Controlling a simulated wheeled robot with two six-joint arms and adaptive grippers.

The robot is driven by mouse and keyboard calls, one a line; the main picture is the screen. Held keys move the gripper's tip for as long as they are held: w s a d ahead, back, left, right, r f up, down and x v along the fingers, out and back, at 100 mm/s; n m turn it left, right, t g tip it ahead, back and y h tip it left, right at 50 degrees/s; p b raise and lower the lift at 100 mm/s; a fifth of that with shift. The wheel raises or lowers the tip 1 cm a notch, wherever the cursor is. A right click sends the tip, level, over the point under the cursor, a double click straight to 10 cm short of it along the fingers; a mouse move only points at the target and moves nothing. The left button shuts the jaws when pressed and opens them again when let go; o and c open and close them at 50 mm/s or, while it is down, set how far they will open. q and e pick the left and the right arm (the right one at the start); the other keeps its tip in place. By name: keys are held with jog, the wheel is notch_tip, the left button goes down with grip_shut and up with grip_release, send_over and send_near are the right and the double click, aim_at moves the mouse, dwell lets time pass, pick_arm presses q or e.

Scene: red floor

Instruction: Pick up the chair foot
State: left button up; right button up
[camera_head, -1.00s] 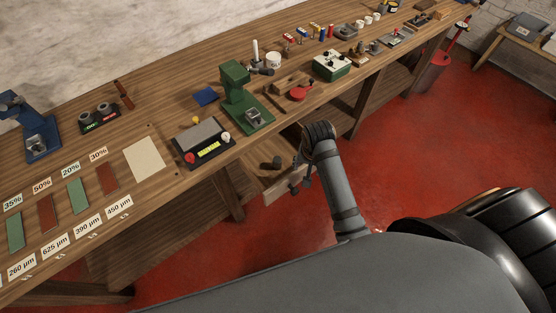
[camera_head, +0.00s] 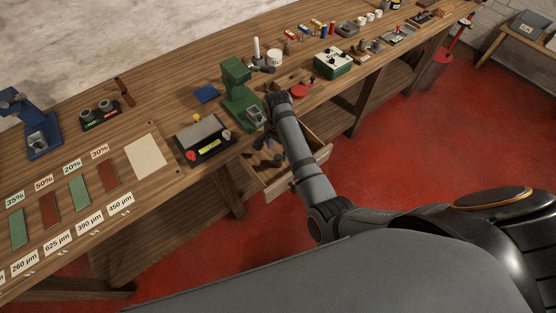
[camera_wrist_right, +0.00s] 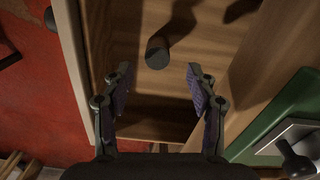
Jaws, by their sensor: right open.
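The chair foot appears to be the small dark cylinder (camera_wrist_right: 157,53) inside an open wooden drawer (camera_wrist_right: 102,40). In the right wrist view its round end faces the camera and it casts a long shadow on the drawer bottom. My right gripper (camera_wrist_right: 158,76) is open and empty, with one finger on each side of the picture. The cylinder shows just beyond the fingertips, between their lines, not touching them. In the head view my right arm reaches over the drawer (camera_head: 314,166) and partly hides the gripper and the drawer's contents. My left gripper is not in view.
The drawer hangs under a long wooden workbench (camera_head: 160,110). A green press (camera_head: 238,95) stands on the bench above it, beside a scale-like device (camera_head: 204,141). A green-and-white box (camera_head: 333,63) stands farther along. The red floor (camera_head: 400,150) right of the drawer is clear.

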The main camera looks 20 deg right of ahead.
aim_at(278, 157)
jog(key=shift+s+f+p, duration=0.15)
jog(key=shift+f+p, duration=0.1)
jog(key=shift+f, duration=1.2)
jog(key=shift+s+f+p, duration=0.1)
jog(key=shift+f+p, duration=0.1)
jog(key=shift+f, duration=1.2)
jog(key=shift+a, duration=0.1)
jog(key=c, duration=1.1)
jog(key=shift+r, duration=0.1)
